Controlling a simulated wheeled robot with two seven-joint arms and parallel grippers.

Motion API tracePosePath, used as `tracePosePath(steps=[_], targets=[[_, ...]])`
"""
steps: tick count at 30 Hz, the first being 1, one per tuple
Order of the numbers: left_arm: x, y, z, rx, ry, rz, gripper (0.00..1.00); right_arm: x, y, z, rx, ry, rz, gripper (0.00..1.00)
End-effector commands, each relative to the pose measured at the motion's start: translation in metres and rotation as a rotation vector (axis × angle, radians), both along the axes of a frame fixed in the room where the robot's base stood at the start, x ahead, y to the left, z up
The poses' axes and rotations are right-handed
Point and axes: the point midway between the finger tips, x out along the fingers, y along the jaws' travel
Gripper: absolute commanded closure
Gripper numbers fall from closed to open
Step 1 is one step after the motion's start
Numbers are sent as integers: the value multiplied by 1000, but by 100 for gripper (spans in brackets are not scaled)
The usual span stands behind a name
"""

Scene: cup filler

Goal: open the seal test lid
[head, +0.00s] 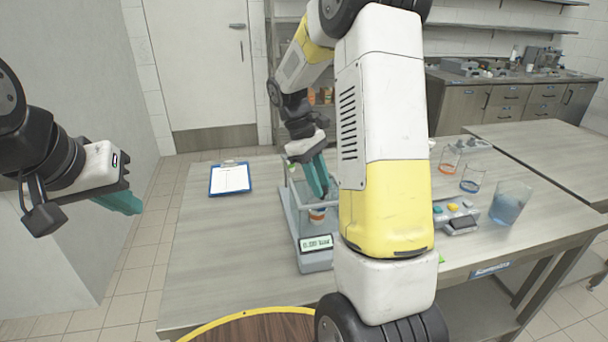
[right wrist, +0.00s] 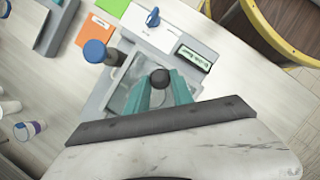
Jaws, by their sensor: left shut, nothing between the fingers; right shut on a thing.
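The seal test device is a grey box with clear walls and a small lit display (head: 316,243), left of my right arm in the head view. In the right wrist view, its clear lid (right wrist: 122,100) shows below a round black knob (right wrist: 160,78). My right gripper (head: 322,190) points down at the device, its teal fingers (right wrist: 163,84) shut on the knob. I cannot tell whether the lid is raised. A small cup with an orange band (head: 317,215) shows in the box area. My left gripper (head: 128,206) is shut and empty, left of the table.
A blue clipboard (head: 230,178) lies at the table's back left. Right of my arm are an orange-banded glass (head: 449,159), a blue-banded glass (head: 471,179), a blue beaker (head: 509,203) and a button panel (head: 456,219). A blue-capped item (right wrist: 96,50) stands close beside the device.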

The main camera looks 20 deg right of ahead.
Motion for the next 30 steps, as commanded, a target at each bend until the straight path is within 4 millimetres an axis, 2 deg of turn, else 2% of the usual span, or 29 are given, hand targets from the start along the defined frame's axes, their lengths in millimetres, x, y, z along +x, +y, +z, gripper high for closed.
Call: tracePosePath(steps=[17,20,30], targets=[[0,0,0,0,0,0,100,4,0,1,-1,-1,-1,100],[0,0,0,0,0,0,100,19,-1,0,-1,-2,-1,100],[0,0,0,0,0,0,100,96,-6,1,-1,-2,-1,100]])
